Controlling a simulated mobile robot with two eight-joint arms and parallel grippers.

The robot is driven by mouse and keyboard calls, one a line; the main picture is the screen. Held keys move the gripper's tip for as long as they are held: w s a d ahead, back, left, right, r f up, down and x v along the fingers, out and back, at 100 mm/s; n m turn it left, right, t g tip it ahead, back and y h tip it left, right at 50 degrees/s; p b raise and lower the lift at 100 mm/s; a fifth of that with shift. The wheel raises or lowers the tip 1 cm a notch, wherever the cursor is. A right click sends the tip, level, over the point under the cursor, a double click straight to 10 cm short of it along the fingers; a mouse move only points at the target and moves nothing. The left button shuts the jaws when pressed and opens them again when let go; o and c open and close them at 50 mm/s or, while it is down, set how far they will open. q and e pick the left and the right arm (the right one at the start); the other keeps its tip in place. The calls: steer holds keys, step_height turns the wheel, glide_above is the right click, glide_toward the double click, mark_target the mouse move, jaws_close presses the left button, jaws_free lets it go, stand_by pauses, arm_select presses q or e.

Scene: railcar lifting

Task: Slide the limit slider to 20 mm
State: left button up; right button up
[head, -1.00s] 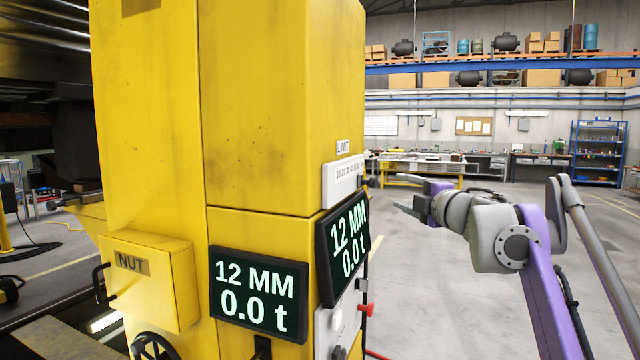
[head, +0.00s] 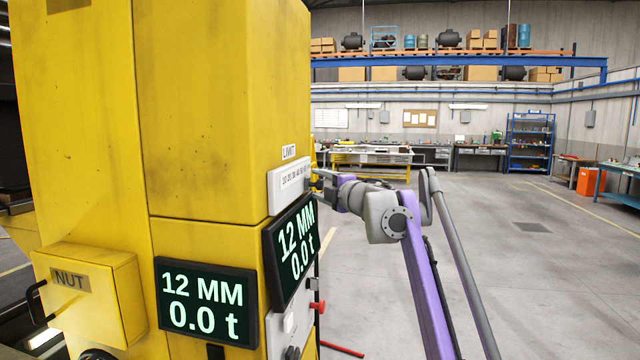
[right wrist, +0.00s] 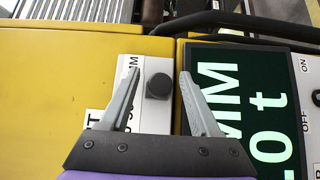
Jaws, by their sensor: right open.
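The limit slider's white scale plate (head: 288,190) is on the side face of the yellow column, under a LIMIT label (head: 289,152). The plate also shows in the right wrist view (right wrist: 152,121). My right gripper (head: 318,182) is at the plate's right end in the head view. In the right wrist view my right gripper (right wrist: 158,78) is open, with one finger on each side of the knob and gaps visible. The knob's exact reading cannot be told. My left gripper is not in view.
Two black displays, a front one (head: 205,303) and a side one (head: 290,249), read 12 MM and 0.0 t. The side one sits just below the scale plate. A red knob (head: 317,307) sticks out below. Open floor (head: 480,260) lies to the right.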

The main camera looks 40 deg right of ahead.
jaws_close()
stand_by(0.3)
stand_by(1.1)
